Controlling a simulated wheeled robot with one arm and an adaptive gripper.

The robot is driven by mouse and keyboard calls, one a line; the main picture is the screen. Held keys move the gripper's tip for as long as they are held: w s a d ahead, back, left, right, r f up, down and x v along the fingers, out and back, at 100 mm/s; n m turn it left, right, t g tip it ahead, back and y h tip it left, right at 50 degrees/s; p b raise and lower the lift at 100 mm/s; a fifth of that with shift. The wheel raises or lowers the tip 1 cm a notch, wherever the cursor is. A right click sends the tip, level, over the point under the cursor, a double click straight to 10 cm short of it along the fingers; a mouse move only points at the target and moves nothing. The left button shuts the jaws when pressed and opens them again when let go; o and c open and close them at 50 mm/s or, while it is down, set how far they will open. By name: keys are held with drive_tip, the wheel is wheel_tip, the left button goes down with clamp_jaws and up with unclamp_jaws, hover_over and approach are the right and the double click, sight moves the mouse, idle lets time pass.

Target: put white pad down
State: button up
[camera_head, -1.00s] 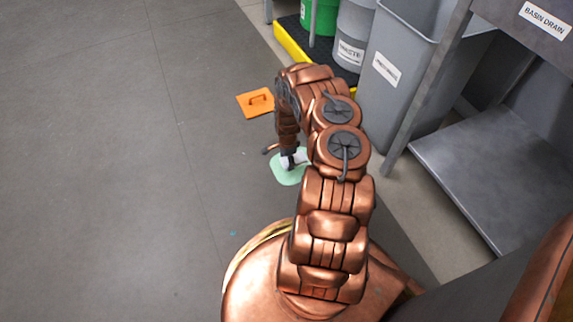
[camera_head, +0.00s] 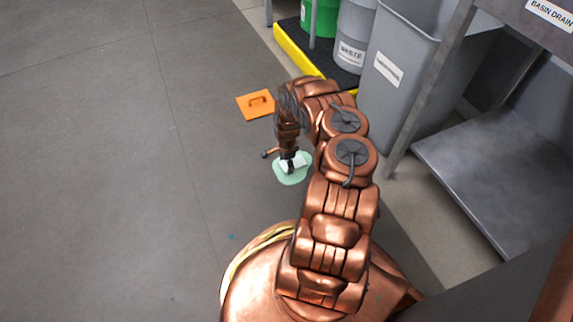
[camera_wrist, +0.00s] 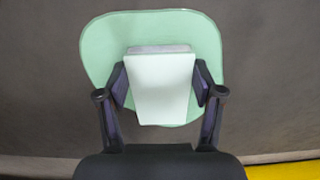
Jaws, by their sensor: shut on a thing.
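The white pad (camera_wrist: 162,88) is between the two fingers of my gripper (camera_wrist: 160,85) in the wrist view, and the fingers are shut on its sides. A rounded pale green patch (camera_wrist: 110,40) lies behind the pad in that view. In the head view my gripper (camera_head: 290,165) points down at the green patch (camera_head: 293,179) on the floor, with the white pad (camera_head: 301,160) showing beside the fingers. I cannot tell whether the pad touches the patch.
A yellow-edged black platform (camera_head: 299,52) holds a green drum (camera_head: 320,17) and a grey waste bin (camera_head: 353,40). A tall grey bin (camera_head: 393,75) and a steel table (camera_head: 500,170) stand right. Floor at left is clear.

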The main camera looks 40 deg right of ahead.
drive_tip(key=o, duration=0.9)
drive_tip(key=shift+f, duration=0.1)
wheel_tip(320, 180, up, 13)
drive_tip(key=p, duration=0.5)
wheel_tip(320, 180, up, 15)
drive_tip(key=n+g, duration=0.1)
drive_tip(key=n, duration=0.4)
hover_over(286, 165)
drive_tip(key=s+a, duration=0.2)
drive_tip(key=a, duration=0.3)
drive_tip(key=s+a+r+n+g, duration=0.1)
drive_tip(key=s+a+r+n, duration=0.2)
drive_tip(key=a+r, duration=0.4)
drive_tip(key=s+a+r+n, duration=0.2)
drive_tip(key=s+a+r, duration=0.15)
drive_tip(key=r, duration=0.45)
drive_tip(key=s+a+r+n, duration=0.4)
drive_tip(key=s+a, duration=0.2)
drive_tip(key=s, duration=0.1)
drive_tip(key=s+a+r+n+g, duration=0.1)
drive_tip(key=s+a+r+n, duration=0.3)
drive_tip(key=s+a, duration=0.3)
drive_tip(key=s+a+r+n, duration=0.4)
drive_tip(key=s+a, duration=0.2)
drive_tip(key=s, duration=0.3)
drive_tip(key=shift+s+a+r, duration=0.2)
drive_tip(key=shift+a+r, duration=0.05)
